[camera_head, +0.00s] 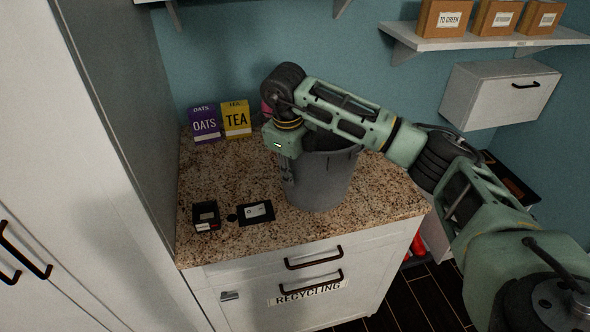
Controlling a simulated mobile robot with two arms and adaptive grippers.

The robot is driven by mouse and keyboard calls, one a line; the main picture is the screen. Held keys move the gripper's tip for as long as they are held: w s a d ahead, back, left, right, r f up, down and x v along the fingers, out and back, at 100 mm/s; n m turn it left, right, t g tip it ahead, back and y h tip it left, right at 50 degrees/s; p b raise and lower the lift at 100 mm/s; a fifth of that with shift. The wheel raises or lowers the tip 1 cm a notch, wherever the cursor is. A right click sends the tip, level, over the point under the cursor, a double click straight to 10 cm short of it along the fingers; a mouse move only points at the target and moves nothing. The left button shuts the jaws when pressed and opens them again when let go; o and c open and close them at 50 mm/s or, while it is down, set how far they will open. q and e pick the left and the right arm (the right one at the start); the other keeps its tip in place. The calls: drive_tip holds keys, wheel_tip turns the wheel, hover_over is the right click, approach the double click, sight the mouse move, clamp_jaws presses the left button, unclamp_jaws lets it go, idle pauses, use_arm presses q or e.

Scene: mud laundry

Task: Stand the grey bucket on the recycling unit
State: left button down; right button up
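The grey bucket (322,180) is upright over the speckled stone top of the recycling unit (230,249), right of its middle. Its base appears to rest on the top. The unit's front carries a RECYCLING label (308,292). My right arm reaches in from the right across the bucket's mouth and hides part of its rim. My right gripper (288,174) points down at the bucket's left rim, with a finger against the outer wall. The inner side of the grip is hidden, so its opening cannot be told. My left gripper is out of view.
Purple OATS (204,125) and yellow TEA (236,119) boxes stand at the back left. A pink item (267,109) is partly hidden behind my wrist. A small black box (206,216) and a dark card (256,212) lie at front left. A tall white cabinet (60,150) borders the left.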

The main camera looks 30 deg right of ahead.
drive_tip(key=r, duration=0.3)
drive_tip(key=a+r+b, duration=0.1)
drive_tip(key=r, duration=0.6)
drive_tip(key=shift+s+a+r+b, duration=0.3)
drive_tip(key=shift+s+r+b, duration=0.05)
drive_tip(key=shift+r+b, duration=0.05)
drive_tip(key=shift+s+r, duration=0.1)
drive_tip(key=shift+r, duration=0.5)
drive_tip(key=shift+f, duration=0.1)
